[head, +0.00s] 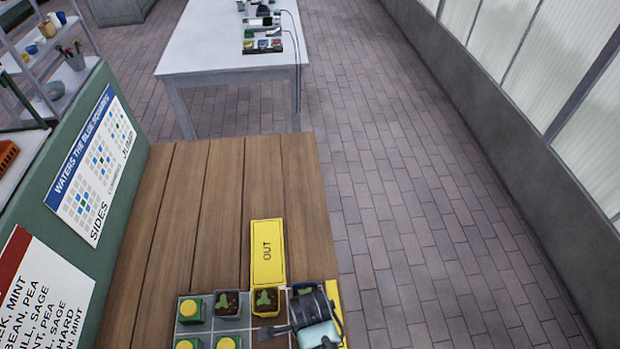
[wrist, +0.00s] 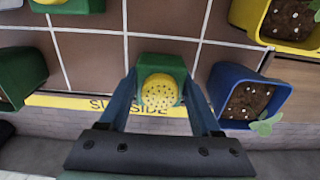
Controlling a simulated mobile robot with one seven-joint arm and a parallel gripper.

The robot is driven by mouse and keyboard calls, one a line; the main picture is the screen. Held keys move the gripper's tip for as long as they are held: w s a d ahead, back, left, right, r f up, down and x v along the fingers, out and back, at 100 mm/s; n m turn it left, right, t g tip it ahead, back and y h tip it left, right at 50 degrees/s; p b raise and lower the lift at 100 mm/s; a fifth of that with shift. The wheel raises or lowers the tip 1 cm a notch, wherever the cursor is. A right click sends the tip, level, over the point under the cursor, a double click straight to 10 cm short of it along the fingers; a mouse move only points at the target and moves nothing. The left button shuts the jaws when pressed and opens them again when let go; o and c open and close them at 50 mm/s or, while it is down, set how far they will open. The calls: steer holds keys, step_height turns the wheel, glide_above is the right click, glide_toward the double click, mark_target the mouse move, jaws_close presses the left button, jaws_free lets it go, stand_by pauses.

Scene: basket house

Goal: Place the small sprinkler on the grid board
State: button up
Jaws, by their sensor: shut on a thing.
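The small sprinkler (wrist: 160,92) has a green body and a round, dotted yellow top. In the wrist view my gripper (wrist: 163,100) is shut on it, with one finger on each side. It is over the edge row of the tiled grid board (wrist: 90,55), next to the yellow lettered edge strip (wrist: 70,102). I cannot tell whether its base touches the board. In the head view my arm end (head: 315,322) covers the right part of the grid board (head: 232,324), and I cannot make out the held sprinkler there.
A blue pot (wrist: 250,97) with a seedling stands close right of my gripper. A yellow pot (wrist: 285,22) is farther right. Other green-and-yellow sprinklers (head: 190,309) stand on the board's left. A yellow OUT plate (head: 267,270) lies behind the board; the wooden table (head: 205,215) beyond is clear.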

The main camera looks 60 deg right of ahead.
steer(key=o, duration=1.5)
steer(key=shift+f, duration=0.1)
